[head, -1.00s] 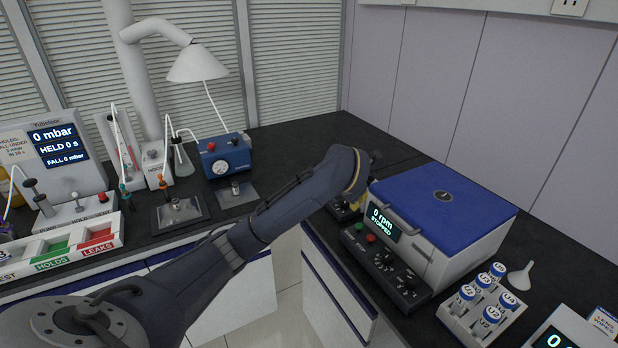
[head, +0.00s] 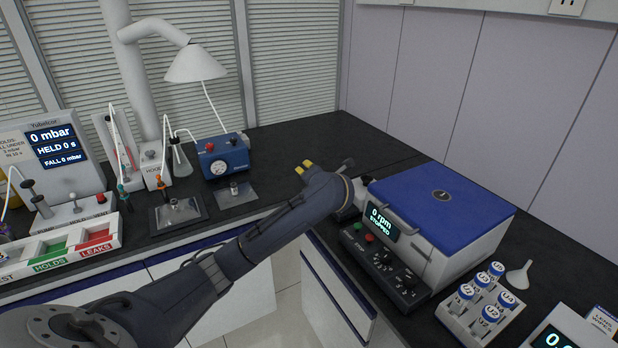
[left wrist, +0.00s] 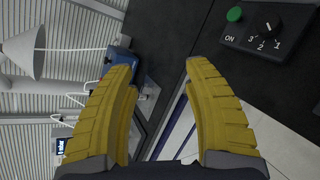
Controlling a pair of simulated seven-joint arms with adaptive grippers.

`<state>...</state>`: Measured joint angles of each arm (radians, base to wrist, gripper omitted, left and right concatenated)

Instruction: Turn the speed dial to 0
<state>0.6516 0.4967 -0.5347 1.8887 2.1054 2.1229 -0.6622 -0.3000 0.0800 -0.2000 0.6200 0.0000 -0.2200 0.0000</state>
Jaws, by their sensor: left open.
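A black dial (left wrist: 271,25) with numbers 1, 2 and 3 around it sits on a dark panel at the top right of the left wrist view. A green button (left wrist: 234,14) marked ON is beside it. I cannot tell which dial in the head view this is. My left gripper (head: 305,167) is open and empty, yellow fingers raised left of the centrifuge; both fingers (left wrist: 165,95) show in the left wrist view, apart from the dial.
The blue-lidded centrifuge (head: 445,215) reads 0 rpm, STOPPED. A rack of capped tubes (head: 480,300) and a white funnel (head: 519,274) are to its right. A blue gauge box (head: 223,158) stands on the left bench. Bare black bench lies behind my gripper.

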